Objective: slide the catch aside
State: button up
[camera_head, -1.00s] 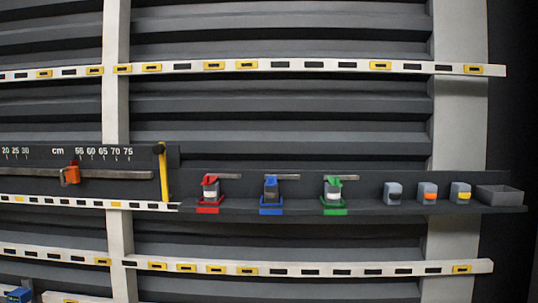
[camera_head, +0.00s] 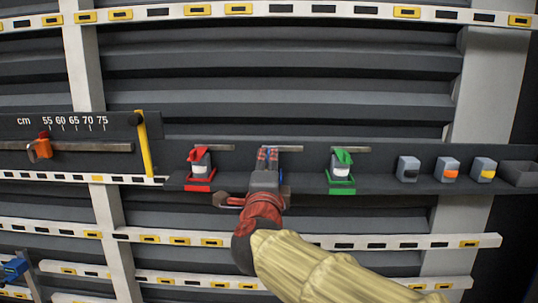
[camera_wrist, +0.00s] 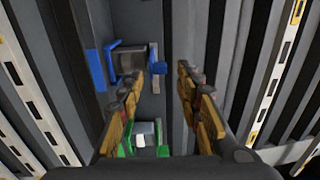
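Which part is the catch I cannot tell for sure. My gripper (camera_head: 267,157) is in front of the blue-based device on the dark shelf and hides most of it in the head view. In the wrist view, my gripper (camera_wrist: 160,84) is open, with its two fingers apart. The device's blue frame (camera_wrist: 97,66) and grey body show left of the gap, and its small blue tab (camera_wrist: 159,69) shows near the gap between the fingertips. I cannot tell whether a finger touches it. A short grey bar (camera_head: 292,149) sticks out to the right behind my gripper.
A red device (camera_head: 200,170) and a green device (camera_head: 341,172) stand on either side. A scale rail with an orange slider (camera_head: 41,148) is at left.

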aim_at(269, 152)
jog(key=w+p, duration=0.1)
jog(key=w, duration=0.5)
jog(key=shift+c, duration=1.2)
jog(key=c, duration=0.6)
jog(key=shift+r, duration=0.1)
grip_shut()
jog(key=shift+r, duration=0.1)
